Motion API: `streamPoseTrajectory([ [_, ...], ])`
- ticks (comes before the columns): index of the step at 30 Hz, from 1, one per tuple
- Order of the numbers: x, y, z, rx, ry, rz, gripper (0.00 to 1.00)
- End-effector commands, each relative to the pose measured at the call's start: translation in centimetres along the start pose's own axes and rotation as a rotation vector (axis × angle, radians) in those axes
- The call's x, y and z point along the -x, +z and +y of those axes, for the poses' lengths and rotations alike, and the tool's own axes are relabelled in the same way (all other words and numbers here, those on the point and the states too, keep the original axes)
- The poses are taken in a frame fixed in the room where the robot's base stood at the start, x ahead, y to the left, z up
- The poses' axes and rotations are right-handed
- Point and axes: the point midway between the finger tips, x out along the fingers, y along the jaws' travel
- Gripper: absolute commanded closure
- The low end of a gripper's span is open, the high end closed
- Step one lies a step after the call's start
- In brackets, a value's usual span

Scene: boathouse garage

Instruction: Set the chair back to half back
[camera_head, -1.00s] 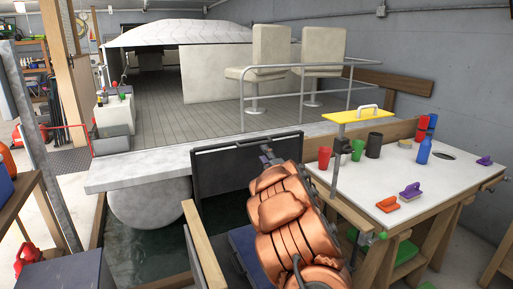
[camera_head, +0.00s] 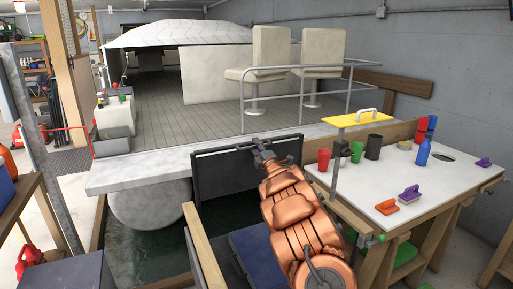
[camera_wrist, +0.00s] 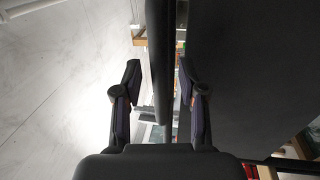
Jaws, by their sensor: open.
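The chair is in front of me in the head view, with a dark blue seat (camera_head: 262,252) and wooden side rails. Its dark chair back (camera_head: 225,178) stands close to upright, with a thin rail along its top edge. My gripper (camera_head: 260,146) is at that top edge, right of its middle. In the wrist view my gripper (camera_wrist: 160,75) is open, with one finger on each side of a dark bar (camera_wrist: 158,45) that looks like the top rail. A broad dark panel fills the right side there. Contact cannot be told. My arm hides the back's lower right part.
A pale boat deck (camera_head: 140,172) with two cream seats lies just behind the chair back. A white worktable (camera_head: 345,187) with cups, a blue bottle (camera_head: 423,152) and brushes stands at the right. A yellow board (camera_head: 355,119) stands near its left end. Water shows at the lower left.

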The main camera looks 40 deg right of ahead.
Motion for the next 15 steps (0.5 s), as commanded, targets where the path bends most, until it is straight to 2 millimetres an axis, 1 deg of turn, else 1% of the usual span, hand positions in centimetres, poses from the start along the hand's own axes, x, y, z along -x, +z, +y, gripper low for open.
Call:
streamPoseTrajectory([
  [11, -0.25, 0.04, -0.05, -0.001, -0.001, -0.001, 0.59],
  [15, -0.24, 0.04, -0.05, -0.001, -0.001, -0.001, 0.72],
])
